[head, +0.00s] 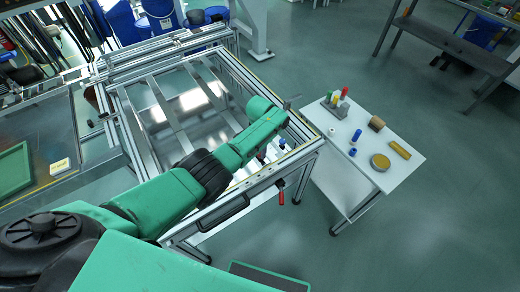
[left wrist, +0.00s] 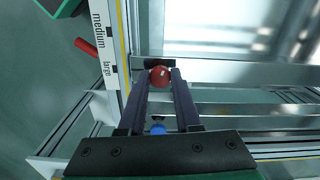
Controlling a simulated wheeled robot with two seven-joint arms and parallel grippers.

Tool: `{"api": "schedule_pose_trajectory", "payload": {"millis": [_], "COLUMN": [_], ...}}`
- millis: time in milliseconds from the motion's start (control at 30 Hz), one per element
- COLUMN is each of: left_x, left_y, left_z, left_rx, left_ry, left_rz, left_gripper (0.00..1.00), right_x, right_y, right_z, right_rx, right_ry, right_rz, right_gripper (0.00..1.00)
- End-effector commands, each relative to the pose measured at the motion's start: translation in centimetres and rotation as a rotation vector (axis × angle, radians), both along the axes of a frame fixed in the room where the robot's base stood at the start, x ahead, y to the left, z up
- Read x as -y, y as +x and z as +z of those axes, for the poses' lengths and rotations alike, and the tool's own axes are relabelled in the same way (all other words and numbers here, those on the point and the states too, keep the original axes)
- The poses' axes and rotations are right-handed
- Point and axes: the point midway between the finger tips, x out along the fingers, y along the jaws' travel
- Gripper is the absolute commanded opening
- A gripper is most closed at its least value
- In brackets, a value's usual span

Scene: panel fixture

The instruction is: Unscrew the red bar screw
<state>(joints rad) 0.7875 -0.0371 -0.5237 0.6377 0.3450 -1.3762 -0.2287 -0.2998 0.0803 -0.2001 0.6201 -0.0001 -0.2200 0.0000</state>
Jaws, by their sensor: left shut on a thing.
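The red bar screw (left wrist: 160,76) shows in the left wrist view as a round red head with a small white mark, seen end-on beside the frame rail. My left gripper (left wrist: 160,82) has its two dark fingers on either side of this red head and is shut on it. The screw's shaft is hidden. In the head view my green left arm reaches over the panel fixture's frame (head: 233,66), and its fingertips cannot be made out there. My right gripper is not in view.
A blue knob (left wrist: 157,129) shows between the finger bases. A red handle (head: 281,197) hangs at the frame's near right corner.

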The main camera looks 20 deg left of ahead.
Motion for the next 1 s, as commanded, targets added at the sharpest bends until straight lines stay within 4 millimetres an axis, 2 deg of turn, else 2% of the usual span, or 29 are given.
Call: {"api": "schedule_pose_trajectory", "payload": {"millis": [500,733,1000], "left_x": [0.00,0.06,0.07], "left_y": [0.05,0.04,0.06], "left_z": [0.15,0.11,0.10], "left_rx": [0.003,0.002,0.003], "left_ry": [0.002,0.002,0.002], "left_rz": [0.435,0.543,0.586], "left_gripper": [0.00,0.00,0.00], "right_x": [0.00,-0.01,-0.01], "right_y": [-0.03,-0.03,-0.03], "right_z": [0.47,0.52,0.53], "right_rx": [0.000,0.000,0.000], "right_ry": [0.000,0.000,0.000], "right_rz": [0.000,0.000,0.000], "right_gripper": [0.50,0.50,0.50]}}
